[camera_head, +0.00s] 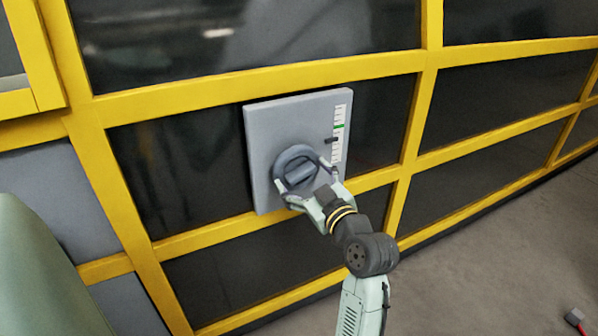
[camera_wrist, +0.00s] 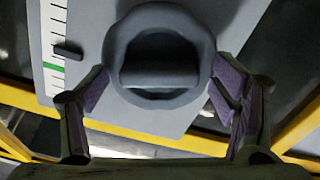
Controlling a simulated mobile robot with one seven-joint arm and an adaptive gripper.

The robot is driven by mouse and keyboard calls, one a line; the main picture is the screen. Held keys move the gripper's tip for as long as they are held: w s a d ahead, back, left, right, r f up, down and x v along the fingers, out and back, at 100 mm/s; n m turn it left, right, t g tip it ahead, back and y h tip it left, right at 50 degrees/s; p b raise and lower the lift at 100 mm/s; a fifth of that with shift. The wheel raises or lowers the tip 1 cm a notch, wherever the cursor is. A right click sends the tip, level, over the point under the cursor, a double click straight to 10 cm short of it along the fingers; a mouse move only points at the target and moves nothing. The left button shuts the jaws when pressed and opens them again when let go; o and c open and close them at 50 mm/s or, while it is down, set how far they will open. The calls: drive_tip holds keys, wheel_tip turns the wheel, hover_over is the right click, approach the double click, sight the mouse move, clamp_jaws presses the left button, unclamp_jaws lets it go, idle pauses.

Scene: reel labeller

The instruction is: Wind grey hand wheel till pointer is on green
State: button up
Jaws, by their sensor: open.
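The grey hand wheel (camera_head: 299,173) is a thick ring with a bar across its middle, mounted on a light grey panel (camera_head: 262,125). It also shows in the wrist view (camera_wrist: 160,76). My gripper (camera_head: 305,178) is open, with one finger on each side of the wheel's rim; whether they touch it I cannot tell. Both fingers also flank the wheel in the wrist view (camera_wrist: 160,90). A dark pointer (camera_head: 332,140) stands at the white scale (camera_head: 337,152), a little below the green mark (camera_head: 339,126). In the wrist view the pointer (camera_wrist: 68,51) is apart from the green mark (camera_wrist: 53,66).
The panel sits on a yellow frame (camera_head: 425,100) with dark glazed panes around it. A pale green rounded shape (camera_head: 35,275) is at the lower left. A small red object (camera_head: 574,316) lies on the grey floor (camera_head: 480,270), which is otherwise open at the right.

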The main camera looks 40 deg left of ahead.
idle(0.3)
drive_tip(key=c, duration=1.2)
